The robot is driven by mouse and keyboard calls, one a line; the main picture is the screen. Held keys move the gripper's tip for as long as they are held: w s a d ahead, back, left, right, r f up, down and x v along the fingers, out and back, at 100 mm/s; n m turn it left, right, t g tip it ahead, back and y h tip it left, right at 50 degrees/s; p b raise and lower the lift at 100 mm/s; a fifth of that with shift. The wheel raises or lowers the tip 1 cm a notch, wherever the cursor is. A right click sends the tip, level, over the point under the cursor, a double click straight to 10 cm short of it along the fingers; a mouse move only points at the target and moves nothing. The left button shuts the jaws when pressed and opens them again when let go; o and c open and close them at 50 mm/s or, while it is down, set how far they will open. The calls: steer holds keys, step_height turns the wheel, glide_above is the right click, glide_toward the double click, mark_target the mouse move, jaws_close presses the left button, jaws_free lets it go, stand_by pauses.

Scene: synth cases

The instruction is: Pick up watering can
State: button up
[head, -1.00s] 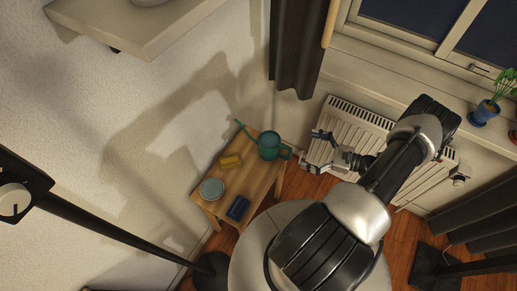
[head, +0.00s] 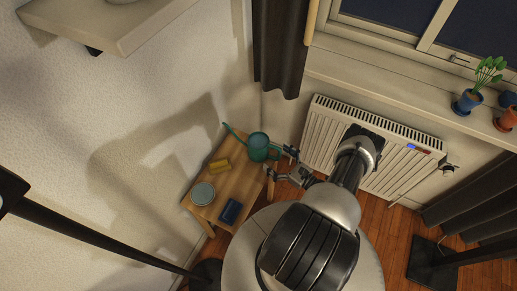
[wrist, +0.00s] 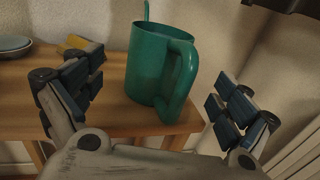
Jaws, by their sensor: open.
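The green watering can (head: 258,148) stands upright on the back right corner of a small wooden table (head: 238,182), its thin spout reaching up and left. In the wrist view the can (wrist: 146,66) is in the middle, with its handle on the near right side, facing me. My gripper (head: 281,163) is just right of the can in the head view. In the wrist view my gripper (wrist: 157,90) is open, one finger on each side of the can. I see gaps between the fingers and the can, and nothing is held.
A yellow block (head: 220,165), a pale blue bowl or plate (head: 202,193) and a dark blue object (head: 230,211) share the table. A radiator (head: 380,145) stands on the right under the window. Potted plants (head: 467,103) sit on the sill. A shelf (head: 110,25) juts out upper left.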

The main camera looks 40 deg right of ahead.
mark_target(267, 151)
steer(key=w, duration=0.3)
steer(key=w+a+b, duration=0.1)
steer(key=w, duration=0.1)
steer(key=shift+w+f, duration=0.15)
steer(key=shift+w, duration=0.8)
steer(key=shift+c, duration=0.3)
steer(key=c, duration=1.6)
